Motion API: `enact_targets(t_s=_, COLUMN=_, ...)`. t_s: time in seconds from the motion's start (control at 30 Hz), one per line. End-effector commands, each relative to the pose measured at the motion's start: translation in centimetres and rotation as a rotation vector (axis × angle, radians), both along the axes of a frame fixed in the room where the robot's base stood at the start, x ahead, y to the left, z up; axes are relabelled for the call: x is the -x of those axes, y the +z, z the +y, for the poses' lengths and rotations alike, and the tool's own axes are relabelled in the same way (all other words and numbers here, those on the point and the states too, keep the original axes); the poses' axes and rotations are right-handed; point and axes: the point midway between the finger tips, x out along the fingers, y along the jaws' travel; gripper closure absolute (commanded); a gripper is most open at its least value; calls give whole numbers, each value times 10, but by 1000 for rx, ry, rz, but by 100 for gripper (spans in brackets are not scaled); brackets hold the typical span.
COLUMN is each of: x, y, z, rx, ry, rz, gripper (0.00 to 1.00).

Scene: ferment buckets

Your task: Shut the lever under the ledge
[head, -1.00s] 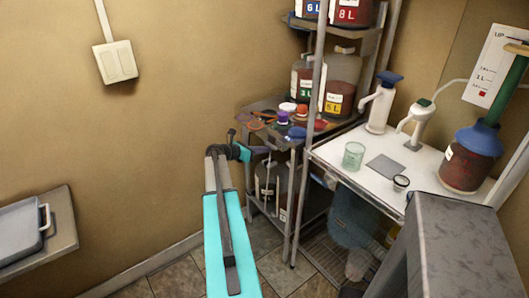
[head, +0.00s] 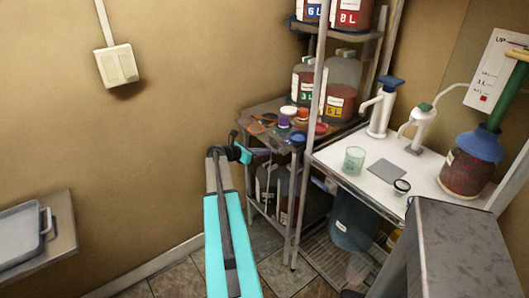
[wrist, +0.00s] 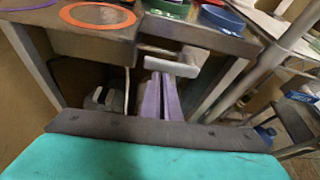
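The ledge (wrist: 95,45) is the grey-brown top of a small shelf unit, and it also shows in the head view (head: 262,132). In the wrist view a pale grey lever (wrist: 174,66) sticks out from a dark mount under the ledge's front edge, reaching to the right. My gripper (wrist: 161,76) has two purple fingers that lie close together, with nothing seen between them. Their tips are just below the lever; I cannot tell whether they touch it. In the head view my gripper (head: 266,152) is at the shelf's left front, and the lever cannot be made out.
Coloured rings and lids, such as an orange ring (wrist: 97,14), lie on the ledge. Dark jars (head: 268,185) stand below it. A metal shelf post (wrist: 270,65) rises on the right. A white table (head: 420,175) holds pump bottles and cups. The wall side at left is open.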

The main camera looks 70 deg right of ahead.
Motion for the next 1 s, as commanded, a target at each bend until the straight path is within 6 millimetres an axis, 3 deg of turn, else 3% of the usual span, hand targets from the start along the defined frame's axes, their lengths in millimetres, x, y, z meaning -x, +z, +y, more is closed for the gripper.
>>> enact_targets(t_s=0.03, x=-1, y=23, z=-5, rx=29, ry=9, rz=21, gripper=100)
enact_targets(t_s=0.57, x=-2, y=26, z=-5, rx=27, ry=10, rz=21, gripper=100)
enact_targets(t_s=0.77, x=-3, y=17, z=-5, rx=23, ry=11, rz=18, gripper=100)
enact_targets(t_s=1.0, x=-4, y=-13, z=-4, rx=8, ry=9, rz=9, gripper=100)
